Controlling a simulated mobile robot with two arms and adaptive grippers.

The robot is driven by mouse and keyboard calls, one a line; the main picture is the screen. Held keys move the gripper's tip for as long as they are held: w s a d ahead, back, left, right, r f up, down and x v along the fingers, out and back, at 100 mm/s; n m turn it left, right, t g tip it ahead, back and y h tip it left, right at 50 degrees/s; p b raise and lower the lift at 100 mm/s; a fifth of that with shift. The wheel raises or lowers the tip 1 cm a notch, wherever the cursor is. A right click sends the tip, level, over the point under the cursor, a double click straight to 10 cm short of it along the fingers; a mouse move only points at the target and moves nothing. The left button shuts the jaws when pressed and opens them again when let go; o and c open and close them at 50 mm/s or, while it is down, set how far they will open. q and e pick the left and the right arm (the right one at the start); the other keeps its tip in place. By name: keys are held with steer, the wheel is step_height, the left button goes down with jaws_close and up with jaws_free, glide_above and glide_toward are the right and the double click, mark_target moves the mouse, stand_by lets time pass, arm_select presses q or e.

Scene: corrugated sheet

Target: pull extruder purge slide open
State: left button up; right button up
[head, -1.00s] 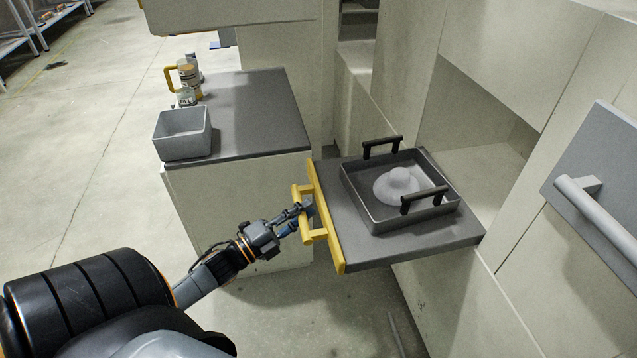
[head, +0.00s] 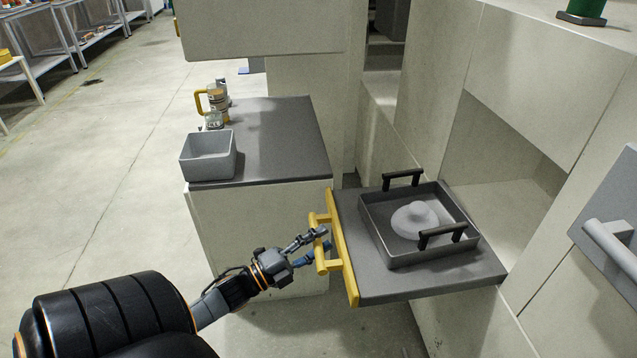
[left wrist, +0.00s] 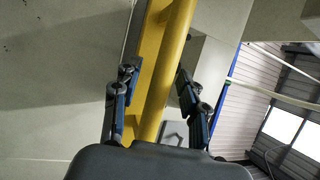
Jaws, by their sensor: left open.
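The purge slide (head: 375,283) is a grey shelf standing out from the pale machine, with a yellow front and a yellow bar handle (head: 321,262). A dark square tray (head: 393,261) with two black handles sits on it, holding a pale grey domed lump (head: 414,219). My left gripper (head: 322,242) is at the handle, its fingers open on either side of the bar. In the left wrist view the yellow bar (left wrist: 170,75) runs between the two open fingers (left wrist: 157,105). Whether they touch it I cannot tell. My right gripper is not in view.
A grey-topped cabinet (head: 285,137) stands left of the slide, with a grey open bin (head: 208,158) and a yellow-handled jug (head: 215,106) on it. A grey panel with a bar handle (head: 615,250) is at the right.

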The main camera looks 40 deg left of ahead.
arm_select(q)
steer(key=v, duration=1.1)
steer(key=shift+s, duration=0.4)
steer(key=shift+a+f, duration=0.1)
steer(key=shift+f, duration=0.05)
